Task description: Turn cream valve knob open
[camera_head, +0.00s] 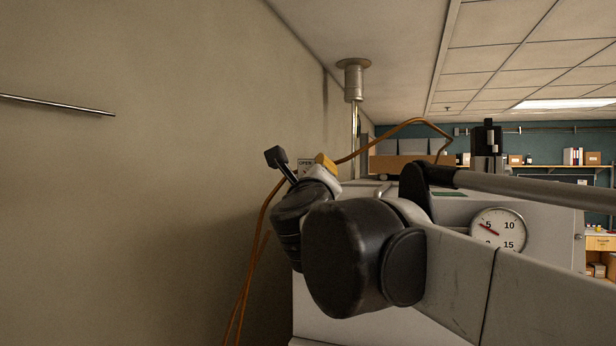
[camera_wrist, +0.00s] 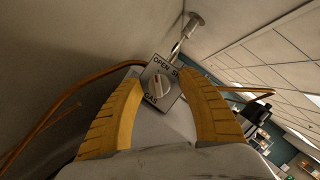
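The cream valve knob (camera_wrist: 158,84) sits on a grey label plate (camera_wrist: 169,69) in the wrist view. My gripper (camera_wrist: 161,77) has two yellow ribbed fingers spread apart. The knob shows in the gap between the fingertips, apart from both as far as I can see; the depth between is hard to judge. In the head view, part of the plate (camera_head: 304,162) with OPEN shows behind my gripper (camera_head: 325,162). There my arm hides the knob.
An orange cable (camera_head: 262,215) hangs along the wall left of my arm and arcs over behind it. A vertical metal pipe (camera_head: 355,120) rises to the ceiling behind. A round gauge (camera_head: 498,230) is on the grey cabinet (camera_head: 550,235) at right.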

